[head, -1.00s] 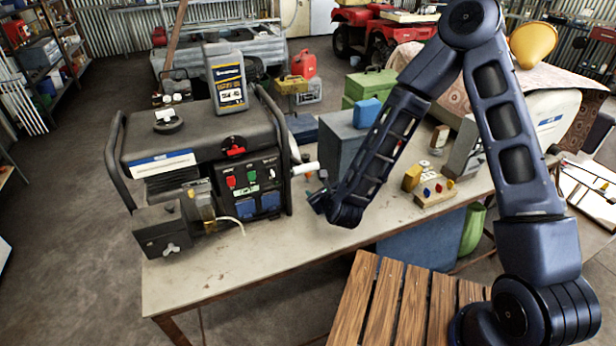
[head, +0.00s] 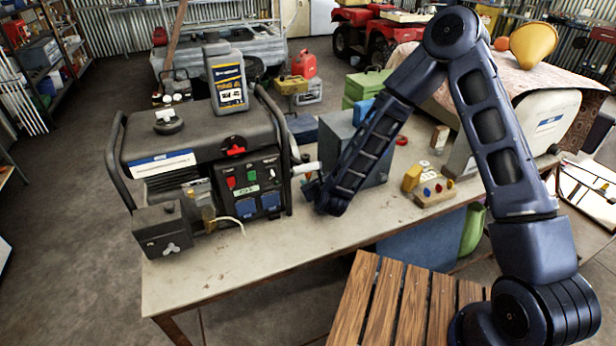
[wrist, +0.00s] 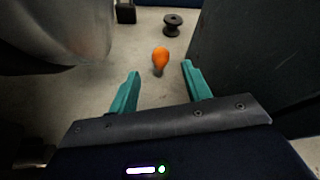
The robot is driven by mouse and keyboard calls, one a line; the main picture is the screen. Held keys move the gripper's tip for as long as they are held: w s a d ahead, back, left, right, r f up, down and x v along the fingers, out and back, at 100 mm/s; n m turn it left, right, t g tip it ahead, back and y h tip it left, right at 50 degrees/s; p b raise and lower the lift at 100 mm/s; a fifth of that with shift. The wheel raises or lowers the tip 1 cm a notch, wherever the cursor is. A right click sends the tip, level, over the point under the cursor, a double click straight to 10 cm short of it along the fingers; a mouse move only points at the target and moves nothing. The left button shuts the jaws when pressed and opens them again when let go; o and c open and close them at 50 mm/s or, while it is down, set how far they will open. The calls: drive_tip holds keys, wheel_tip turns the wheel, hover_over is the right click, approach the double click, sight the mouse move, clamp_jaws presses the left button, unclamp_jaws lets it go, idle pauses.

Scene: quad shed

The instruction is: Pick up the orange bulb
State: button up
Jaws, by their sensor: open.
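The orange bulb (wrist: 160,58) lies on the tabletop in the wrist view, with its round end away from me and its darker base toward me. My gripper (wrist: 159,78) is open, with one teal finger on either side and the bulb just beyond the fingertips, roughly midway between them. Nothing is between the fingers. In the head view my arm reaches down between the generator and a grey box, and the bulb is hidden there.
The generator (head: 200,150) stands close on the left and the grey box (head: 350,140) close on the right. A dark spool (wrist: 173,25) stands behind the bulb. A yellow item on a wooden block (head: 430,190) is farther right. The table's front (head: 290,255) is clear.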

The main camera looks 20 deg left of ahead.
sight(309, 175)
drive_tip(key=x, duration=0.3)
drive_tip(key=shift+w+a+f, duration=0.1)
drive_tip(key=shift+w+a, duration=0.1)
drive_tip(key=shift+w, duration=0.15)
drive_tip(key=c, duration=0.9)
drive_tip(key=shift+r, duration=0.25)
drive_tip(key=shift+s+d+r, duration=0.15)
drive_tip(key=shift+s+r, duration=0.3)
drive_tip(key=shift+r, duration=0.05)
drive_tip(key=s+d, duration=0.4)
drive_tip(key=s, duration=1)
drive_tip(key=s+d, duration=0.4)
drive_tip(key=s, duration=1)
drive_tip(key=s+d, duration=0.5)
drive_tip(key=s, duration=0.9)
drive_tip(key=shift+s, duration=0.1)
